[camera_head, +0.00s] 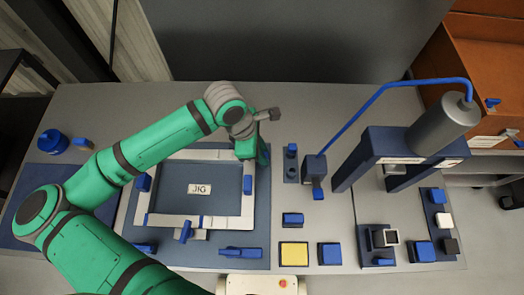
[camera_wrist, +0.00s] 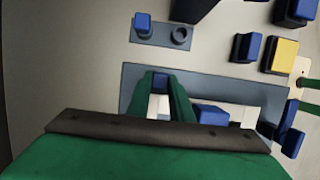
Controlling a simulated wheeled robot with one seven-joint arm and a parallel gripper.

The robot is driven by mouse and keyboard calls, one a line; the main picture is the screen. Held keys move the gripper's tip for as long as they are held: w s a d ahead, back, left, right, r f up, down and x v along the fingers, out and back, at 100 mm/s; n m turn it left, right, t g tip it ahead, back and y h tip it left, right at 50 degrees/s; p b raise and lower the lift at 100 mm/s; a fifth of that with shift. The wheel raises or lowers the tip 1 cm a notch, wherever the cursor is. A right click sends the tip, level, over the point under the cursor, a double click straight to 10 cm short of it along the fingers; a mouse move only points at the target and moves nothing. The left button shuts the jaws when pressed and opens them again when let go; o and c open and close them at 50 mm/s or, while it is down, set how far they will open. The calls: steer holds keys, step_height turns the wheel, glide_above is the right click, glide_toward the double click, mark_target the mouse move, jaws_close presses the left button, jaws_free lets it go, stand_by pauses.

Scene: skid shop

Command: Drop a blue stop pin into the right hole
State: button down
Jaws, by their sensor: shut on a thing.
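My gripper (camera_wrist: 162,90) is shut on a blue stop pin (camera_wrist: 160,82), whose blue end shows between the green fingers in the wrist view. In the head view my gripper (camera_head: 263,156) is over the upper right corner of the jig board (camera_head: 262,225), and the pin cannot be made out there. A small dark pin holder (camera_head: 291,176) stands just right of the board. In the wrist view the holder (camera_wrist: 162,37) has one blue pin (camera_wrist: 142,22) standing in it and an empty round socket beside it. The pin's lower end and any hole under the fingers are hidden.
A pale rectangular frame (camera_head: 180,221) lies on the board with several blue clamps around it. Right of the holder stand a dark blue post (camera_head: 314,170) and a press (camera_head: 400,142) with a grey cylinder. Blue blocks and a yellow block (camera_head: 294,254) sit in front.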

stand_by(0.3)
steer(key=c, duration=1.1)
jaws_free()
steer(key=shift+r, duration=3.45)
